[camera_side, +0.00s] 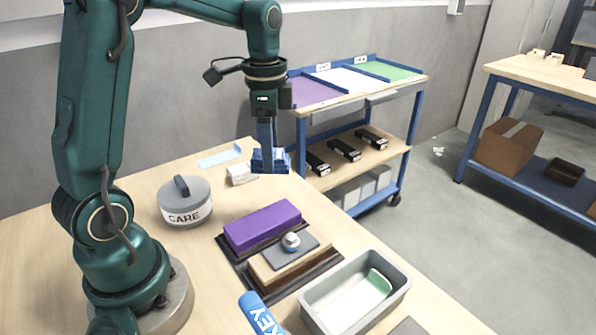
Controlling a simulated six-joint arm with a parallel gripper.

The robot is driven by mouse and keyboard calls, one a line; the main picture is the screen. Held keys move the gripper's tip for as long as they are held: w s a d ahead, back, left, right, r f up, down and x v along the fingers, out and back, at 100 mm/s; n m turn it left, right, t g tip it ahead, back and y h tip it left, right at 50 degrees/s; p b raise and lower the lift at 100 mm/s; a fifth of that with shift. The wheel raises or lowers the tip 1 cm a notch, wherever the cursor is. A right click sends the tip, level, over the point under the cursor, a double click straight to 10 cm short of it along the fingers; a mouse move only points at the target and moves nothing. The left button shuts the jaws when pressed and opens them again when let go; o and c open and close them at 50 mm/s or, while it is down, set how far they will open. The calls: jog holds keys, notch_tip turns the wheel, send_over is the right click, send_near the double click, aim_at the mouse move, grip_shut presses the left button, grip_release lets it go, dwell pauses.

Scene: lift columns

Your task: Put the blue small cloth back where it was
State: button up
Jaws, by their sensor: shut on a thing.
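The blue small cloth (258,162) looks like a folded dark-blue bundle. My gripper (268,148) points straight down and is shut on it. The cloth hangs over the far edge of the wooden table (140,190), close to a small white block (241,174). From this view I cannot tell its exact height or whether it touches anything below. A flat light-blue strip (219,157) lies on the table just left of the cloth.
A blue-framed cart (300,145) stands behind. The table's left side is clear.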

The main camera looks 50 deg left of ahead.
jog(key=s+a+n, duration=0.4)
jog(key=a, duration=0.3)
jog(key=s+a+n, duration=0.4)
jog(key=s+a, duration=0.1)
jog(key=a, duration=0.2)
jog(key=w+d+f, duration=0.2)
jog(key=w, duration=0.1)
jog(key=w+d+f, duration=0.2)
jog(key=w+f, duration=0.1)
jog(key=w+d+f, duration=0.2)
jog(key=w+f, duration=0.1)
jog(key=w, duration=0.1)
jog(key=shift+f, duration=1.85)
jog(key=shift+f, duration=0.1)
jog(key=o, duration=1.3)
